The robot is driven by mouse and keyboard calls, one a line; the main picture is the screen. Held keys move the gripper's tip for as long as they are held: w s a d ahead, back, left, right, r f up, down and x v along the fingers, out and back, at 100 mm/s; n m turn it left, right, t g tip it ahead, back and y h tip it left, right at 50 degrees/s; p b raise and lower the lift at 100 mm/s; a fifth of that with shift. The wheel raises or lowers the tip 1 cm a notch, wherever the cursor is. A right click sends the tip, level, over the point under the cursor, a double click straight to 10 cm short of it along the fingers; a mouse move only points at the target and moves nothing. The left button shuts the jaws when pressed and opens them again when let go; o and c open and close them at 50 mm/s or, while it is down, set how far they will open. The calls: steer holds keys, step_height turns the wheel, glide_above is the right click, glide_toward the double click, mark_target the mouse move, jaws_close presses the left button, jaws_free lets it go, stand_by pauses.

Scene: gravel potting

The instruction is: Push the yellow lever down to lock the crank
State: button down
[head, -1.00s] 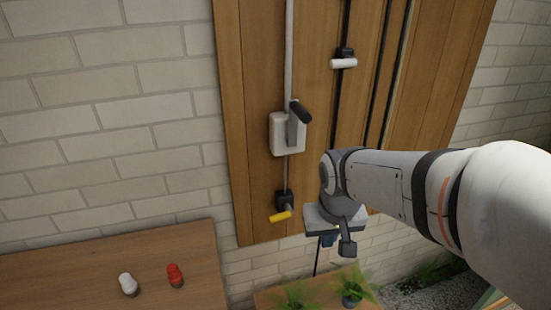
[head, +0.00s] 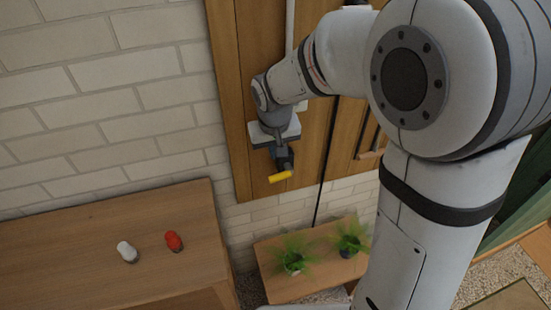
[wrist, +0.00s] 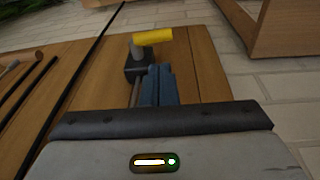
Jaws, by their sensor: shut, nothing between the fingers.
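The yellow lever (head: 280,176) sticks out from a dark block (head: 283,157) low on the wooden panel. In the wrist view the yellow lever (wrist: 153,36) lies just beyond my fingertips, on a grey stub by the dark block (wrist: 139,67). My gripper (head: 277,153) points down along the panel, just above the lever. Its blue fingers (wrist: 159,72) are shut together and empty, overlapping the block's edge in the picture; I cannot tell whether they touch it or the lever. The crank is hidden behind my arm and wrist in the head view.
A wooden table (head: 80,240) at left holds a white-topped shaker (head: 127,252) and a red one (head: 173,241). A low bench (head: 283,285) with potted plants (head: 292,256) stands below the panel (head: 229,100). Brick wall (head: 110,100) lies left of the panel.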

mark_target(276, 176)
steer(key=x, duration=0.9)
steer(key=shift+f+p, duration=0.15)
steer(key=shift+p, duration=0.2)
steer(key=shift+d+f+b, duration=0.1)
steer(key=shift+b, duration=0.2)
